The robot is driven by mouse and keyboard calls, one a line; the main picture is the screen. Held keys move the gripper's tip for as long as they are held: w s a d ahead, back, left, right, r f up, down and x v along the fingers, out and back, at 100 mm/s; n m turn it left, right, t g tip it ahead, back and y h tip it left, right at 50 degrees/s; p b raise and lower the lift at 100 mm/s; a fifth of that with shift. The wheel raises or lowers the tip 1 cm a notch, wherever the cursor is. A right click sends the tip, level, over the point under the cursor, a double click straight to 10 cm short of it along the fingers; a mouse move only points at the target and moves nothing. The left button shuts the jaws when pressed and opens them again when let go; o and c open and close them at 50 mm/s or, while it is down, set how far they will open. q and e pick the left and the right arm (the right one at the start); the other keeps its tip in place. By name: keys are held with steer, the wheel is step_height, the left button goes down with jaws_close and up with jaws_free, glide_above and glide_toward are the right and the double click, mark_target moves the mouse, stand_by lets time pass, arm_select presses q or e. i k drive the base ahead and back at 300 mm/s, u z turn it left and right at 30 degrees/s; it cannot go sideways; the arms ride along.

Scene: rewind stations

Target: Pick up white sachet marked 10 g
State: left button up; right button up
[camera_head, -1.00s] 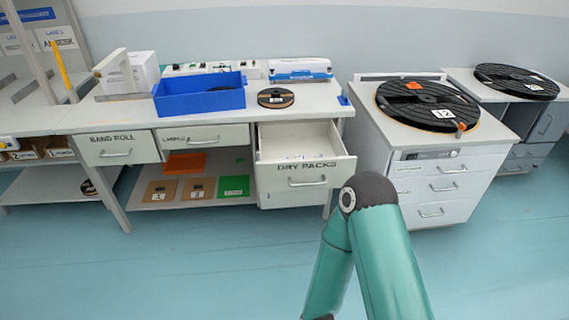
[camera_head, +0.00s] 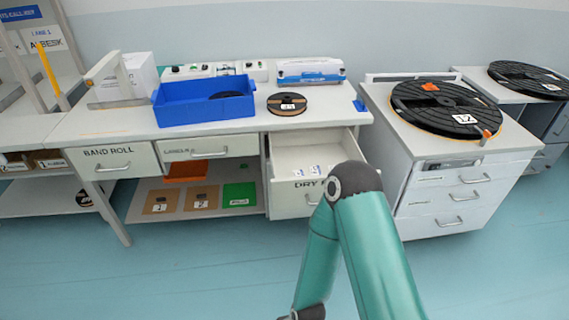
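The open drawer labelled DRY PACKS (camera_head: 291,203) is pulled out under the bench. Several small white sachets with blue marks (camera_head: 316,170) lie inside it, near its front. Their print is too small to read, so I cannot tell which is marked 10 g. A teal arm of mine (camera_head: 375,250) rises from the bottom edge to a dark elbow in front of the drawer's right part and bends back down. It hides part of the drawer's front and label. Neither gripper shows in this view.
A blue bin (camera_head: 205,110) and a small reel (camera_head: 287,104) stand on the bench (camera_head: 330,115). A white cabinet (camera_head: 455,200) with a large black reel (camera_head: 440,108) stands to the right. The floor in front is clear.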

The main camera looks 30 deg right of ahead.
mark_target(296, 173)
steer(key=u, duration=0.1)
steer(key=i, duration=1.15)
steer(key=z, duration=1)
